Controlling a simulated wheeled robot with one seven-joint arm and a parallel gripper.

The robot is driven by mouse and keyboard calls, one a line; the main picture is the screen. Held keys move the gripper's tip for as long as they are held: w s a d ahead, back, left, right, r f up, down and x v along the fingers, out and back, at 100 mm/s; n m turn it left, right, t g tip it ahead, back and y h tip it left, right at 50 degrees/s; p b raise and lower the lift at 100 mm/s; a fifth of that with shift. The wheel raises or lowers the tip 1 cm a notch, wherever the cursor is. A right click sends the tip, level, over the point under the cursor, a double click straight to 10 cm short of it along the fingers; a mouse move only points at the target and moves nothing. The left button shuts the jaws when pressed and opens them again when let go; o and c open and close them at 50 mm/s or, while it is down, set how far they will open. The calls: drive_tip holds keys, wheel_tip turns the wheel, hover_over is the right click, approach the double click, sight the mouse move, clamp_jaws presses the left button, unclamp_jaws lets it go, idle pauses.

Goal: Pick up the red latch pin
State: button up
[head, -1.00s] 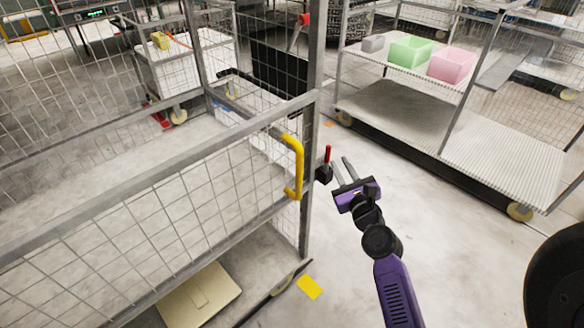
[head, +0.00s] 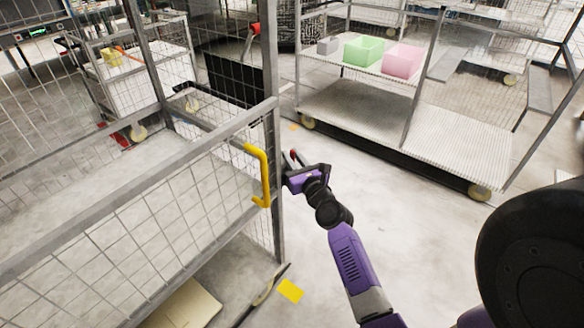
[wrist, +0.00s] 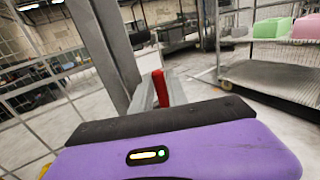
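The red latch pin (head: 293,155) stands upright at the cage's gate post, just right of the yellow handle (head: 262,175). In the wrist view the red pin (wrist: 160,88) shows between the two grey fingers of my gripper (wrist: 157,92). My gripper (head: 290,165) is at the pin in the head view, its purple body close to the post. The fingers are beside the pin, but I cannot tell whether they press on it. The pin's lower part is hidden by the gripper.
The mesh cage's grey post (head: 272,120) stands immediately left of my gripper. A shelf trolley (head: 370,115) with a green bin (head: 363,50) and a pink bin (head: 403,60) is behind, to the right.

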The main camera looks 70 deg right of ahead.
drive_tip(key=shift+d, duration=0.1)
drive_tip(key=shift+c, duration=0.2)
clamp_jaws()
drive_tip(key=shift+r, duration=0.15)
